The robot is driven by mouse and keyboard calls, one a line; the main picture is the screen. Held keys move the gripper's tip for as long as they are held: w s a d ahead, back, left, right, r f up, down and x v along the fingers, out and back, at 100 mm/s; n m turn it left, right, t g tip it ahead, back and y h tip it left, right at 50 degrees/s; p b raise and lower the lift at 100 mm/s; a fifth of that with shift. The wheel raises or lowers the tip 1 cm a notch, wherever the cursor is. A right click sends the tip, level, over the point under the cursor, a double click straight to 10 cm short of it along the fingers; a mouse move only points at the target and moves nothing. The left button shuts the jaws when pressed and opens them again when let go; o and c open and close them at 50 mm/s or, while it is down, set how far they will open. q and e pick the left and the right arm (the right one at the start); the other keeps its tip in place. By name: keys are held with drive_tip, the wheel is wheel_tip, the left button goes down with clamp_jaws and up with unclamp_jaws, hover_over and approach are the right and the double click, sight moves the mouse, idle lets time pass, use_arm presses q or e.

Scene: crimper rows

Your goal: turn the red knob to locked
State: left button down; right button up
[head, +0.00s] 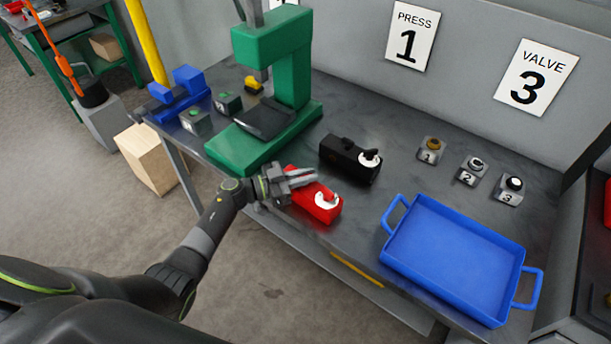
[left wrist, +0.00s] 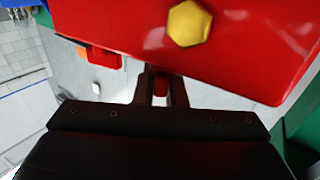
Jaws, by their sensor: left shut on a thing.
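The red knob (head: 331,196) sits on a white dial on top of the red box (head: 319,214), near the bench's front edge. My left gripper (head: 312,178) reaches in from the left over the far left end of this box. Its fingers hide part of the box. In the left wrist view, a small red piece (left wrist: 160,86) is between my left fingers. A large red body (left wrist: 130,18) with a yellow hex bolt (left wrist: 189,23) fills the top of that view. I cannot tell whether the gripped piece is the knob. My right gripper is out of view.
A black box (head: 350,163) with a similar dial stands behind the red one. The green press (head: 270,55) stands to the left. A blue tray (head: 455,252) lies to the right, with several small numbered blocks (head: 430,152) behind it.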

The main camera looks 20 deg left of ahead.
use_arm(q)
drive_tip(key=shift+f+m+g+h+b, duration=0.1)
drive_tip(key=shift+m+g+h+b, duration=0.25)
drive_tip(key=shift+m+g+h, duration=0.35)
drive_tip(key=shift+g, duration=0.4)
drive_tip(key=c, duration=1.5)
unclamp_jaws()
drive_tip(key=shift+b+v, duration=2.65)
drive_tip(key=shift+v, duration=6.1)
